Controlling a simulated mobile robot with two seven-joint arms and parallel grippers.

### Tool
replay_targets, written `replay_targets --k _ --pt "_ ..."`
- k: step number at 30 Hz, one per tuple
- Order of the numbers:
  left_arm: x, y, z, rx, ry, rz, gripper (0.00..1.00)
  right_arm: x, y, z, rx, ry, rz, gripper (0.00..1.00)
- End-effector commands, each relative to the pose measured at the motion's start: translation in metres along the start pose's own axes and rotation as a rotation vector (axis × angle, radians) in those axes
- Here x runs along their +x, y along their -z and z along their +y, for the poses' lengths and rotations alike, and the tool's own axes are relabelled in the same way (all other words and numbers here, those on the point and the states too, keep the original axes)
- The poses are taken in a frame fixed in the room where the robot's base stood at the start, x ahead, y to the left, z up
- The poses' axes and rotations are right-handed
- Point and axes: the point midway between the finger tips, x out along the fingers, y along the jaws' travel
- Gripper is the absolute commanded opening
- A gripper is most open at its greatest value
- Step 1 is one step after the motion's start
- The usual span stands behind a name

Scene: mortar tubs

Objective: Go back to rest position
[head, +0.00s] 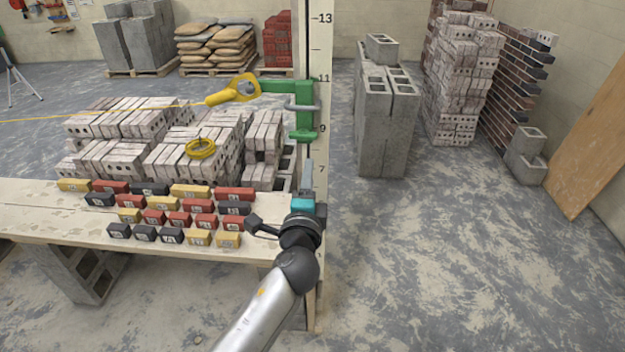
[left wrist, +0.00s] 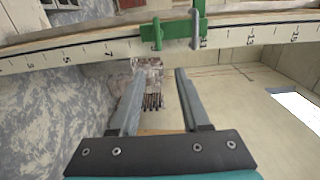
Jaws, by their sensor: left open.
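My left gripper (head: 307,172) is in the middle of the head view, in front of the upright marked pole (head: 318,110) at the right end of the plank table. In the left wrist view, the two fingers of my left gripper (left wrist: 158,72) stand apart with nothing between them. Through the gap I see a far stack of bricks (left wrist: 152,88) and floor. My right gripper shows in neither view.
Rows of small numbered blocks (head: 170,217) lie on the plank table (head: 60,220), left of my gripper. A green clamp (head: 304,115) grips the pole just beyond it. Pale bricks (head: 130,125) stand behind the table. Floor (head: 450,260) at the right is clear.

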Motion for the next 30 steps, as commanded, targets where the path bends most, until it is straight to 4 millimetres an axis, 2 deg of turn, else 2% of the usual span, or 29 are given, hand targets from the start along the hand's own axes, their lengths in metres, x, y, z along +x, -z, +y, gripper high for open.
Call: replay_targets --k 13,15,17,20,23,24,26,30 --pt "0.000 -0.001 0.002 -0.001 -0.002 0.000 0.46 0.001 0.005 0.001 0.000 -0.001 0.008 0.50" --pt "-0.001 -0.001 0.012 -0.009 -0.018 0.000 0.46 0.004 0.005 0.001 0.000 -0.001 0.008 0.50" --pt "-0.002 -0.003 0.032 -0.024 -0.049 0.001 0.46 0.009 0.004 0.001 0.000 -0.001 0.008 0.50" --pt "-0.008 -0.008 0.088 -0.070 -0.141 -0.001 0.46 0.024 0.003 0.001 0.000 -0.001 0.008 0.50" --pt "-0.022 -0.016 0.163 -0.143 -0.265 -0.011 0.46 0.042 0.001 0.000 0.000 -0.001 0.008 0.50" --pt "-0.029 -0.019 0.194 -0.177 -0.317 -0.019 0.46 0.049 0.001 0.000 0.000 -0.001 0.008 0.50" --pt "-0.043 -0.024 0.238 -0.227 -0.392 -0.032 0.46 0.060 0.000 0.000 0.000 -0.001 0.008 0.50" --pt "-0.083 -0.038 0.338 -0.351 -0.562 -0.085 0.46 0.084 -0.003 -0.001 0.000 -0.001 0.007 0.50"
